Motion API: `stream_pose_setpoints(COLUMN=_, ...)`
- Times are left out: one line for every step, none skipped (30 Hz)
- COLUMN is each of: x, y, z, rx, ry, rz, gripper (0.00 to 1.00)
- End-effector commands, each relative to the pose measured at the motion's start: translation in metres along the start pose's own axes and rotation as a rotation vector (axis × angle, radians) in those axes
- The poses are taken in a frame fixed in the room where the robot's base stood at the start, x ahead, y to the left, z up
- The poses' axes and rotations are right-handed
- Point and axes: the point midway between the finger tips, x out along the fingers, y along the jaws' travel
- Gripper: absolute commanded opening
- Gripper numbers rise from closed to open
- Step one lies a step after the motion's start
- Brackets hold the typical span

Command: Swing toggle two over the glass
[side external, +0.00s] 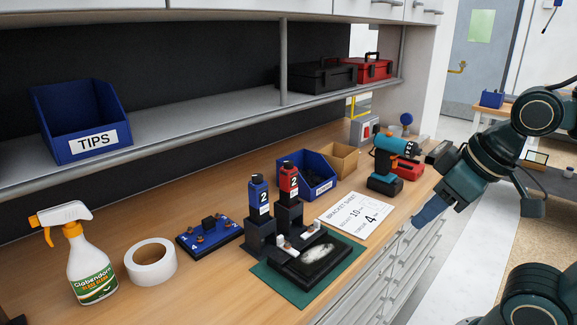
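A black frame (297,270) lies on a green mat on the wooden bench, with a pale smeared glass-like pane (318,252) inside it. Small whitish and coppery fittings sit along its back edge, one at the left (285,244) and one farther right (308,233). They may be the toggles; I cannot read numbers on them or tell which way they are turned. My gripper (430,211) is at the right, beyond the bench's front edge, apart from the frame and pointing down-left. Its fingers are too small and overlapped to show whether they are open.

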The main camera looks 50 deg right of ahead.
Motion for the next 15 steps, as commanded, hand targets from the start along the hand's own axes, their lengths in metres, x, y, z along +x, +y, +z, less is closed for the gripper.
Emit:
stream_pose_setpoints(x=0.0, y=0.0, z=0.0, rx=0.0, ry=0.0, rz=0.0, gripper=0.36)
stream_pose_setpoints(x=0.0, y=0.0, z=0.0, rx=0.0, ry=0.0, rz=0.0, gripper=0.36)
stream_pose_setpoints(x=0.0, y=0.0, z=0.0, rx=0.0, ry=0.0, rz=0.0, gripper=0.36)
stream_pose_setpoints(x=0.0, y=0.0, z=0.0, rx=0.001, ry=0.0, rz=0.0, gripper=0.36)
stream_pose_setpoints(x=0.0, y=0.0, z=-0.001, rx=0.003, ry=-0.001, rz=0.0, gripper=0.36)
stream_pose_setpoints(x=0.0, y=0.0, z=-0.002, rx=0.008, ry=-0.002, rz=0.0, gripper=0.36)
stream_pose_setpoints(x=0.0, y=0.0, z=-0.003, rx=0.013, ry=-0.004, rz=0.001, gripper=0.36)
stream_pose_setpoints(x=0.0, y=0.0, z=-0.004, rx=0.02, ry=-0.006, rz=0.001, gripper=0.36)
stream_pose_setpoints(x=-0.001, y=0.001, z=-0.006, rx=0.032, ry=-0.01, rz=0.002, gripper=0.36)
stream_pose_setpoints(x=0.0, y=0.001, z=-0.008, rx=0.045, ry=-0.015, rz=0.002, gripper=0.36)
stream_pose_setpoints(x=0.0, y=0.001, z=-0.011, rx=0.058, ry=-0.02, rz=0.003, gripper=0.36)
stream_pose_setpoints(x=-0.001, y=0.001, z=-0.015, rx=0.081, ry=-0.027, rz=0.004, gripper=0.36)
stream_pose_setpoints(x=0.0, y=0.002, z=-0.018, rx=0.1, ry=-0.035, rz=0.006, gripper=0.36)
stream_pose_setpoints(x=0.0, y=0.002, z=-0.022, rx=0.123, ry=-0.042, rz=0.007, gripper=0.36)
stream_pose_setpoints(x=0.0, y=0.003, z=-0.028, rx=0.155, ry=-0.052, rz=0.01, gripper=0.36)
